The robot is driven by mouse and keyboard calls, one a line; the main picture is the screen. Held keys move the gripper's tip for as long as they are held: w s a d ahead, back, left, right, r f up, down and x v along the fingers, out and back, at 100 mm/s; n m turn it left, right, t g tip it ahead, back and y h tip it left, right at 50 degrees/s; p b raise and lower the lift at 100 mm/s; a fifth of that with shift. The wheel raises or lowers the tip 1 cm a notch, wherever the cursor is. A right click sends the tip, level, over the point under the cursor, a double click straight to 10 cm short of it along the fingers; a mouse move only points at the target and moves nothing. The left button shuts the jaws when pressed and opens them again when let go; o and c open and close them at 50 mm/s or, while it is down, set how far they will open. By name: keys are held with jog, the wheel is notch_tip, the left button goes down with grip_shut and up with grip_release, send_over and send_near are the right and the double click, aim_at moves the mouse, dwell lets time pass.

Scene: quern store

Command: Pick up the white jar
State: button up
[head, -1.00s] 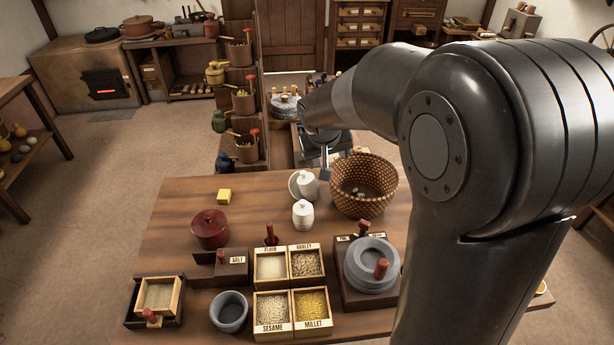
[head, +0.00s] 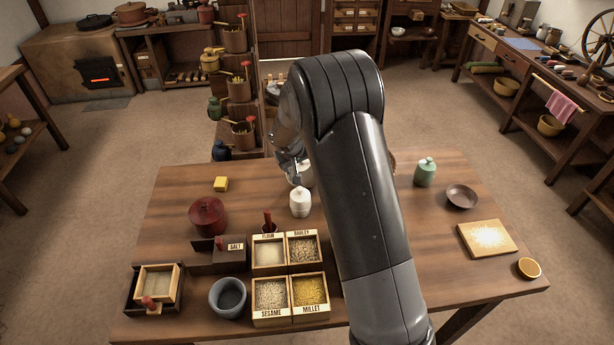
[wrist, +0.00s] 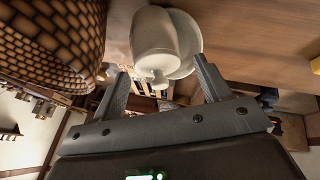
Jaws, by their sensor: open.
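A white lidded jar (head: 300,202) stands upright on the wooden table. A second white piece (head: 304,177) stands just behind it, partly hidden by my arm. My gripper (head: 290,168) is low over the table near the rear white piece, its fingers partly hidden in the head view. In the wrist view, which is upside down, a white jar (wrist: 157,42) with a knobbed lid is in front of my open gripper (wrist: 161,68), roughly in line with the gap between the fingers. A pale round piece (wrist: 187,48) shows beside it. I cannot tell whether the fingers flank the jar.
A woven basket (wrist: 50,35) is close beside the jar. A yellow block (head: 221,184), a dark red pot (head: 208,216) and labelled grain boxes (head: 270,294) are on the left half. A green jar (head: 425,172), a bowl (head: 462,196) and a board (head: 487,239) are on the right.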

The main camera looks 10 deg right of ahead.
aim_at(302, 166)
jog(key=shift+d+x, duration=0.2)
jog(key=shift+x, duration=3)
jog(key=shift+r, duration=0.1)
jog(key=shift+c, duration=0.2)
jog(key=shift+w, duration=0.1)
jog(key=c, duration=1.1)
jog(key=shift+o, duration=0.2)
notch_tip(302, 166, up, 9)
jog(key=shift+r, duration=0.1)
jog(key=shift+w+a+r+m, duration=0.2)
jog(key=shift+w+r+m, duration=0.1)
jog(key=shift+m, duration=0.1)
jog(key=w+f+m, duration=0.1)
jog(key=f, duration=0.2)
jog(key=w+a+f+m, duration=0.1)
jog(key=f+m, duration=0.1)
jog(key=f, duration=0.1)
jog(key=w+a+f+m+t+y, duration=0.1)
jog(key=f, duration=0.2)
jog(key=shift+w+f, duration=0.1)
jog(key=shift+f, duration=0.3)
